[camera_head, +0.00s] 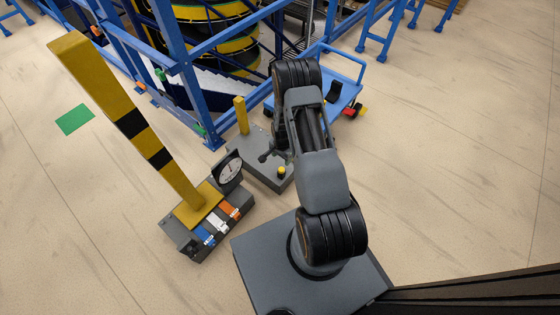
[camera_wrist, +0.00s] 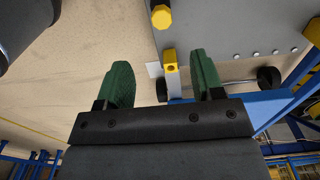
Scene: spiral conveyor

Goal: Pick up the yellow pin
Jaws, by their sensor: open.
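A short yellow knob, which looks like the yellow pin (camera_head: 282,171), stands on a low grey box (camera_head: 262,178). In the wrist view the yellow pin (camera_wrist: 161,17) is at the top, beyond the fingertips and apart from them. My gripper (camera_head: 265,156) is over the box, left of the pin and partly hidden by my arm. In the wrist view my gripper (camera_wrist: 157,80) is open with green fingers and nothing is held. A yellow piece with a hole (camera_wrist: 170,62) shows between the fingers, farther off; I cannot tell what it belongs to.
A yellow post (camera_head: 241,115) rises at the box's back. A tall yellow-black column (camera_head: 130,123) stands left beside a dial (camera_head: 229,170). A blue trolley (camera_head: 345,92) and blue frame (camera_head: 176,60) are behind. The floor at right is clear.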

